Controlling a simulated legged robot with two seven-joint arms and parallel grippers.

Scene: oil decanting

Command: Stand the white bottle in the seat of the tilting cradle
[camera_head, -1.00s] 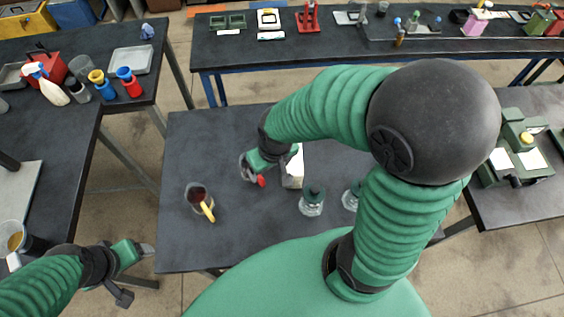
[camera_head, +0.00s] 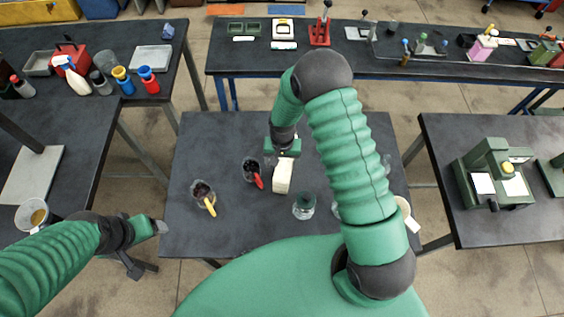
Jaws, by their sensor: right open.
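I cannot make out the tilting cradle for sure; a pale ring-like thing (camera_head: 403,208) shows partly behind my right arm. My left gripper (camera_head: 160,227) hangs off the front left of the middle table, apart from everything; its fingers are unclear.
A red-handled jug (camera_head: 252,170) stands just left of the pale body, and a yellow-handled jug (camera_head: 203,194) further left. A glass vessel (camera_head: 304,206) stands in front. A green device (camera_head: 492,173) is on the right table. The middle table's left front is clear.

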